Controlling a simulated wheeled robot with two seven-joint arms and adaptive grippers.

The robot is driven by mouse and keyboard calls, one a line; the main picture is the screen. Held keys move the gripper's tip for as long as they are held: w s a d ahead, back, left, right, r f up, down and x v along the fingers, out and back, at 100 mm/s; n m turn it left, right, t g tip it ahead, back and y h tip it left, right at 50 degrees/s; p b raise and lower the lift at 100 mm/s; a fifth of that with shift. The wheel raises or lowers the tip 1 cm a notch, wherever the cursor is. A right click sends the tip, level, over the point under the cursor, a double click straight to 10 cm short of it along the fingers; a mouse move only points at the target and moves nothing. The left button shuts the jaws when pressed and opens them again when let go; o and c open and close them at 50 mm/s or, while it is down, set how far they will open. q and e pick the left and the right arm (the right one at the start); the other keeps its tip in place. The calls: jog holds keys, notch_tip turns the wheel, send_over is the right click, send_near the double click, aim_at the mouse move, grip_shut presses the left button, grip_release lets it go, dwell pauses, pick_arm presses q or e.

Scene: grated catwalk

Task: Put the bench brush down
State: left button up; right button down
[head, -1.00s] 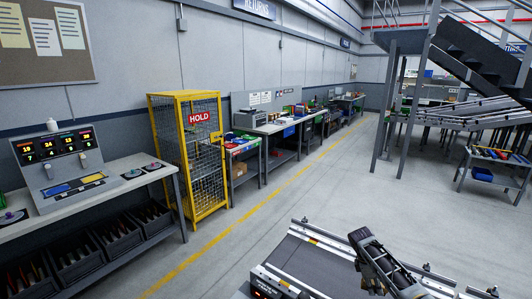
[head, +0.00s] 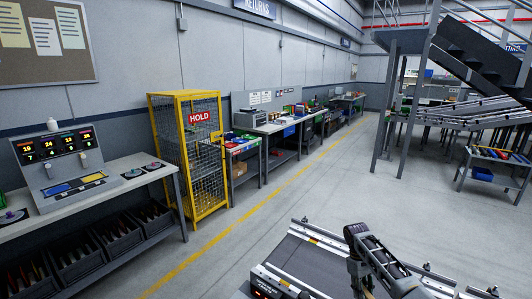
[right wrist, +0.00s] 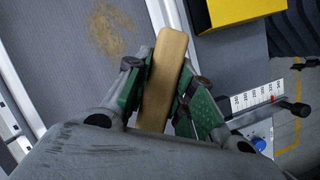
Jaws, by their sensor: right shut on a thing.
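The bench brush (right wrist: 165,75) shows in the right wrist view as a plain wooden bar between the green-padded fingers of my right gripper (right wrist: 158,90). The gripper is shut on it. Its bristles are not visible. Beneath it is a grey belt surface with a patch of brown dust (right wrist: 110,30). I cannot tell whether the brush touches that surface. In the head view my right arm reaches over the conveyor at the bottom, its wrist pointing down; the brush is not visible there. My left gripper is in neither view.
The conveyor (head: 310,262) has metal side rails. In the right wrist view a yellow block (right wrist: 240,10) and a numbered scale (right wrist: 255,105) lie beside the belt. A yellow HOLD cage (head: 190,155) and a bench with a control panel (head: 65,165) stand left. Open floor lies beyond the conveyor.

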jog(key=s+a+r+m+y+b, duration=0.1)
jog(key=s+a+r+m+b, duration=0.3)
jog(key=s+a, duration=0.7)
jog(key=a+r, duration=0.1)
jog(key=a, duration=0.1)
jog(key=shift+s+a+r+y, duration=0.2)
jog(key=shift+s+a+y, duration=0.1)
jog(key=shift+a+y, duration=0.1)
dwell(0.5)
jog(key=shift+a, duration=0.15)
dwell(0.6)
